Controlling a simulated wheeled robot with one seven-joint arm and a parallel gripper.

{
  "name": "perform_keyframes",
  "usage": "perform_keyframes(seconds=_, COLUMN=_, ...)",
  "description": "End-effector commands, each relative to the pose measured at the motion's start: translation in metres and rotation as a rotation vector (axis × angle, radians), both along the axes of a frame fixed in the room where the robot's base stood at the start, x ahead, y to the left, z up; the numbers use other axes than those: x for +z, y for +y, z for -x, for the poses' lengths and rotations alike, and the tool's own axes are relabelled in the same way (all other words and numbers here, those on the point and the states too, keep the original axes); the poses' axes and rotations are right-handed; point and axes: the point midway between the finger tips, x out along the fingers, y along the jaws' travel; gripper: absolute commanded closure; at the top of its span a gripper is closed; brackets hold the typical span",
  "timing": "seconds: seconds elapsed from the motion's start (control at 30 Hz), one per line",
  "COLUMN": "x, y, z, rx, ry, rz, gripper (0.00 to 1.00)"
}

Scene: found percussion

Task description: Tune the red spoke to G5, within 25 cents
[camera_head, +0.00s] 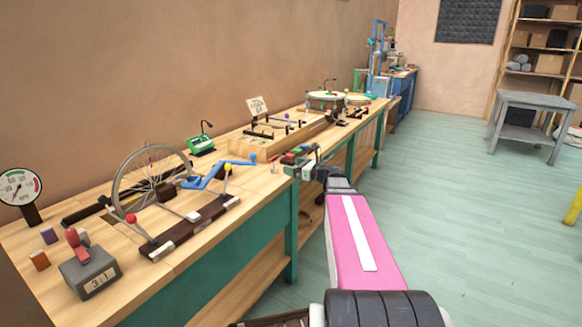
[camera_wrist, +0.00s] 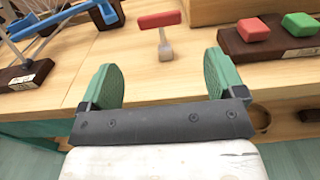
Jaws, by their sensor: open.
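The spoked wheel (camera_head: 152,185) stands in a dark-footed stand (camera_head: 190,228) on the workbench, at left in the head view. Its spokes are too thin for me to pick out a red one. My gripper (camera_wrist: 162,82) is open and empty, with green pads, over the bench's front edge. It is to the right of the wheel stand, part of which shows at upper left in the wrist view (camera_wrist: 25,75). A small tool with a red crossbar (camera_wrist: 160,19) and a pale stem stands just ahead of the gap between my fingers, not touching them.
A dark block with red (camera_wrist: 254,30) and green (camera_wrist: 299,24) buttons lies right of my gripper. A blue lever (camera_head: 205,180) extends beside the wheel. A green device (camera_head: 200,143), a dial gauge (camera_head: 18,187) and a grey counter box (camera_head: 90,270) also stand on the bench.

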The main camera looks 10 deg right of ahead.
Motion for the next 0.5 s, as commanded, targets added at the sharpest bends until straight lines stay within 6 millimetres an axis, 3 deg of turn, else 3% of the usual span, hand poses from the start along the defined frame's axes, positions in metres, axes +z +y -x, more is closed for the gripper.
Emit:
perform_keyframes(seconds=0.13, x=-0.0001, y=0.0001, z=-0.0002, rx=0.000, ry=0.000, rz=0.000, gripper=0.15)
perform_keyframes(seconds=0.4, x=-0.0001, y=0.0001, z=-0.0004, rx=0.000, ry=0.000, rz=0.000, gripper=1.00)
perform_keyframes(seconds=0.5, x=-0.0001, y=0.0001, z=-0.0003, rx=0.000, ry=0.000, rz=0.000, gripper=1.00)
